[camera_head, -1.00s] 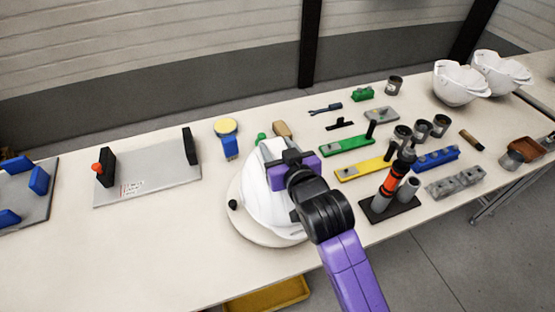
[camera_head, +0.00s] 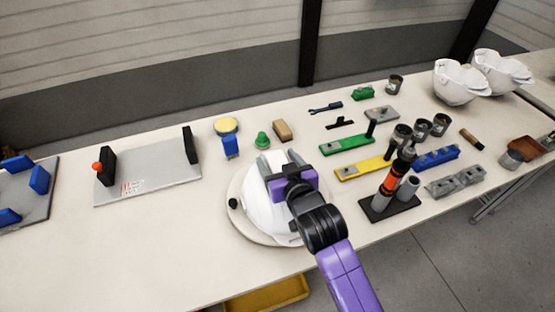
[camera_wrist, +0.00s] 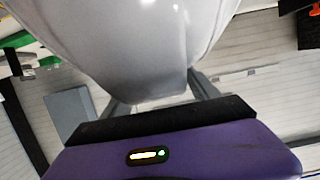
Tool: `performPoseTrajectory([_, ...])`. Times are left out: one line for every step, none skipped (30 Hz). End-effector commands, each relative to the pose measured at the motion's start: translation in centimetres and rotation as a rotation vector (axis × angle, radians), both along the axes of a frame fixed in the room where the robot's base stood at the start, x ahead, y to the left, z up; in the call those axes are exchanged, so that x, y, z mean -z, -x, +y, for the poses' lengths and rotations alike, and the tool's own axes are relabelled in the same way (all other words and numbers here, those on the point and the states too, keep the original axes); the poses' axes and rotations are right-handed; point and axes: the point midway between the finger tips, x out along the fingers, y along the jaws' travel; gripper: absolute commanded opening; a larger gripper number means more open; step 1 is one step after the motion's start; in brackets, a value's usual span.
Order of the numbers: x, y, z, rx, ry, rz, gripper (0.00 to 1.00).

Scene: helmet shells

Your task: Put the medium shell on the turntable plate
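A white helmet shell (camera_head: 262,212) sits on the round pale turntable plate (camera_head: 238,223), which has a small black knob at its left edge. Its size class cannot be told for certain. My gripper (camera_head: 279,161) is over the shell's upper right part, with its two grey fingers spread apart. In the wrist view the shell (camera_wrist: 150,45) fills the upper middle, and its narrow end lies between the fingers. The fingers look open, one on each side; whether either touches the shell cannot be told. My purple arm covers the shell's right side.
Two white shells (camera_head: 457,83) (camera_head: 500,73) stand at the far right. A grey board (camera_head: 150,178) with black uprights lies left. A green knob (camera_head: 262,140) and brown block (camera_head: 282,131) lie behind the plate. A black stand (camera_head: 390,207) with upright tools is close on the right.

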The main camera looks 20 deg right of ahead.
Motion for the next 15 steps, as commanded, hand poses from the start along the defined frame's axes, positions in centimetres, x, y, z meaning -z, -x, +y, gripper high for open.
performPoseTrajectory([0.0, 0.0, 0.0, 0.0, 0.0, 0.0, 0.69])
performPoseTrajectory([0.0, 0.0, 0.0, 0.0, 0.0, 0.0, 0.69])
performPoseTrajectory([0.0, 0.0, 0.0, 0.0, 0.0, 0.0, 0.69])
performPoseTrajectory([0.0, 0.0, 0.0, 0.0, 0.0, 0.0, 0.69])
performPoseTrajectory([0.0, 0.0, 0.0, 0.0, 0.0, 0.0, 0.69])
performPoseTrajectory([0.0, 0.0, 0.0, 0.0, 0.0, 0.0, 0.69])
performPoseTrajectory([0.0, 0.0, 0.0, 0.0, 0.0, 0.0, 0.69])
performPoseTrajectory([-0.1, 0.0, 0.0, 0.0, 0.0, 0.0, 0.69])
performPoseTrajectory([-0.3, 0.0, 0.0, 0.0, 0.0, 0.0, 0.69])
performPoseTrajectory([-0.5, 0.0, 0.0, 0.0, 0.0, 0.0, 0.69])
performPoseTrajectory([-0.4, 0.2, 0.0, 0.0, 0.0, 0.0, 0.69])
performPoseTrajectory([-0.4, 0.7, 0.0, 0.0, 0.0, 0.0, 0.69])
performPoseTrajectory([-0.5, 1.0, 0.0, 0.0, 0.0, -0.001, 0.69])
performPoseTrajectory([-0.6, 1.4, 0.0, 0.0, 0.0, -0.001, 0.69])
performPoseTrajectory([-0.7, 2.1, 0.0, 0.0, 0.0, 0.0, 0.69])
